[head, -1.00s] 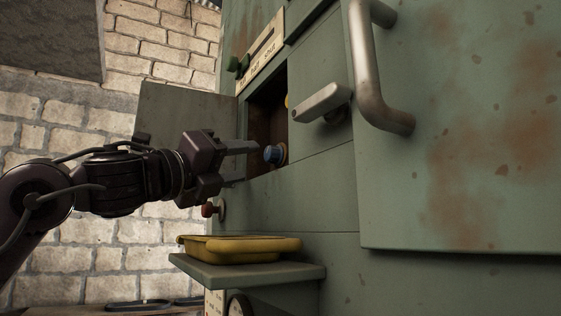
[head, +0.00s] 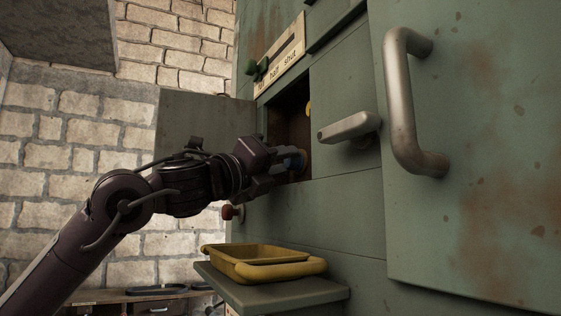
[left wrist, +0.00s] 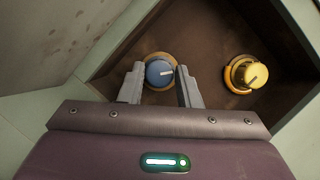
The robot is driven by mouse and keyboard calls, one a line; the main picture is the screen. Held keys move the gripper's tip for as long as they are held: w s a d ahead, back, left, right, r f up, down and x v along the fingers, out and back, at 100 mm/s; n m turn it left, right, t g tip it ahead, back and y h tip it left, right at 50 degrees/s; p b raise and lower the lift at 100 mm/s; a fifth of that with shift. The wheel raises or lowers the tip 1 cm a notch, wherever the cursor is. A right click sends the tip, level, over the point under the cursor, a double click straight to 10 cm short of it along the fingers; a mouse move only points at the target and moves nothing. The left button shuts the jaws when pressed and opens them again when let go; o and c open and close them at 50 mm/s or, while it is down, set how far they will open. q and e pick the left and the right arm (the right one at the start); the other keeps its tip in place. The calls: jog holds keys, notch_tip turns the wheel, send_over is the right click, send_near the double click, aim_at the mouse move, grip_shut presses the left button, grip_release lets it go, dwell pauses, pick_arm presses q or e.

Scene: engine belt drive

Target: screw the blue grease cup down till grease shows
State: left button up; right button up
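The blue grease cup (head: 299,158) sits inside a dark open recess in the green machine housing, partly hidden by my left gripper in the head view. In the left wrist view the blue cup (left wrist: 159,72) has a pale mark on its face and an orange-brown ring around its base. My left gripper (left wrist: 160,75) is open, with one finger on each side of the cup; small gaps seem to show between fingers and cup. It reaches into the recess in the head view (head: 283,168). I see no grease at the cup. My right gripper is out of view.
A yellow cup (left wrist: 246,74) sits right of the blue one. The recess's door (head: 195,125) stands open at left. A lever handle (head: 350,127) and large door handle (head: 402,110) project at right.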

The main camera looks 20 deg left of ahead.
pick_arm(q)
jog(key=c, duration=0.5)
jog(key=shift+w+f+m, duration=0.1)
jog(key=shift+m, duration=0.3)
jog(key=shift+f+m+h+b, duration=0.1)
jog(key=shift+m+h+b, duration=0.4)
jog(key=shift+m, duration=0.2)
jog(key=shift+m+h, duration=0.5)
jog(key=shift+m, duration=0.6)
jog(key=shift+w+a+m+g+h, duration=0.1)
jog(key=shift+m+g+h, duration=0.3)
jog(key=shift+m+h, duration=0.65)
jog(key=shift+m+g+h, duration=0.4)
jog(key=shift+m+h, duration=0.05)
jog(key=shift+m, duration=1.5)
